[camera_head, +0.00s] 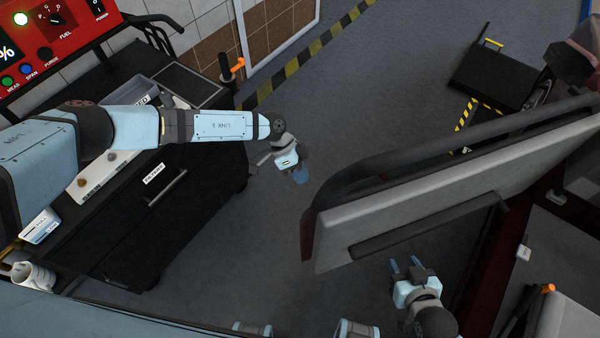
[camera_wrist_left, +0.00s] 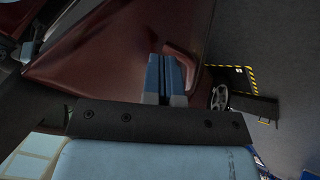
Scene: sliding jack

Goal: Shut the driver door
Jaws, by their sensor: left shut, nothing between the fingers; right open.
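The driver door (camera_head: 430,190) stands open in the head view, its grey inner panel and dark window frame reaching out from the car on the right. Its dark red outer skin fills much of the left wrist view (camera_wrist_left: 110,75). My left gripper (camera_head: 301,176) is shut and empty, a little left of the door's free edge in the head view; its blue fingers (camera_wrist_left: 166,75) show together in front of the red panel. I cannot tell whether they touch it. My right gripper (camera_head: 405,264) is open and empty, below the door's inner side in the head view.
A black tool cart (camera_head: 185,215) with a red panel machine (camera_head: 60,25) stands at the left. Grey floor (camera_head: 270,225) is clear between cart and door. A black low stand (camera_head: 492,78) and yellow-black floor tape lie beyond the door.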

